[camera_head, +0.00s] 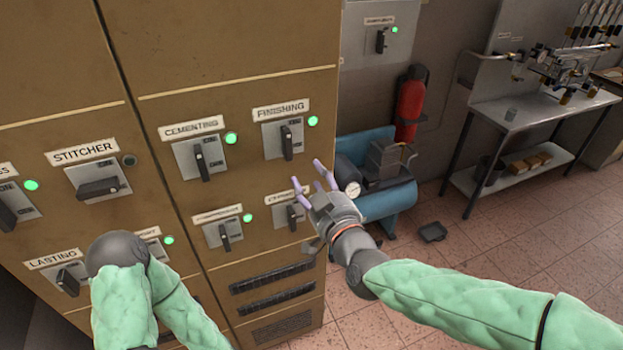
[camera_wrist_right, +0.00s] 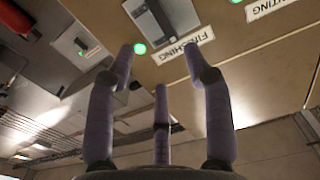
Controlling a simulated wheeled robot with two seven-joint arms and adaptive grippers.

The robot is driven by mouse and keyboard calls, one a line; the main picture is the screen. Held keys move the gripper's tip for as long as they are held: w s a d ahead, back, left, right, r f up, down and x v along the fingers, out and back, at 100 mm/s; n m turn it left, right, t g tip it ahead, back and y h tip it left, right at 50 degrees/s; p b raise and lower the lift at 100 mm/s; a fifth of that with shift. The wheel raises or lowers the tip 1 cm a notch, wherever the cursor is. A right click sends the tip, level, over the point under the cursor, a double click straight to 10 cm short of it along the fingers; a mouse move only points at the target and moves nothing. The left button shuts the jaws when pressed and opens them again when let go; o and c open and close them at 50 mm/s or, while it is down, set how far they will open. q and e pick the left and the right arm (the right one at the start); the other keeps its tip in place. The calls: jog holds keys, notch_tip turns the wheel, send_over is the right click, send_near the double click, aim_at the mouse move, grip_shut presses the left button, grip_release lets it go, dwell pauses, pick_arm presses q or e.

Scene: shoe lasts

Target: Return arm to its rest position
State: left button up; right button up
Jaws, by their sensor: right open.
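My right gripper (camera_head: 318,178) is in front of the right edge of the brown switch cabinet (camera_head: 240,40), below the FINISHING switch (camera_head: 287,140). Its purple fingers are spread and empty. In the right wrist view the open fingers (camera_wrist_right: 160,80) point up toward the cabinet, with the FINISHING label (camera_wrist_right: 183,47) and a lit green lamp (camera_wrist_right: 140,49) beyond them. My left arm (camera_head: 135,290) shows at the lower left, bent in front of the cabinet. Its gripper is not visible.
The STITCHER switch (camera_head: 98,188) has its handle sideways and its lamp (camera_head: 129,160) dark. The CEMENTING switch (camera_head: 201,160) has a green lamp. A blue compressor (camera_head: 385,203), a red extinguisher (camera_head: 410,100) and a steel bench (camera_head: 540,108) stand at right.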

jog(key=s+d+f+m+g+h+b, duration=0.15)
jog(key=f+g, duration=0.35)
jog(key=f, duration=1.4)
jog(key=d+f+m+g+h+b, duration=0.1)
jog(key=d+f+g+b, duration=0.25)
jog(key=f, duration=1.65)
jog(key=s+f+m+g+b, duration=0.3)
jog(key=s+f+g, duration=0.5)
jog(key=s+f, duration=1.2)
notch_tip(320, 180, down, 4)
jog(key=shift+s+d+m+y, duration=0.15)
jog(key=shift+d+m+y, duration=0.05)
jog(key=shift+m+y, duration=0.2)
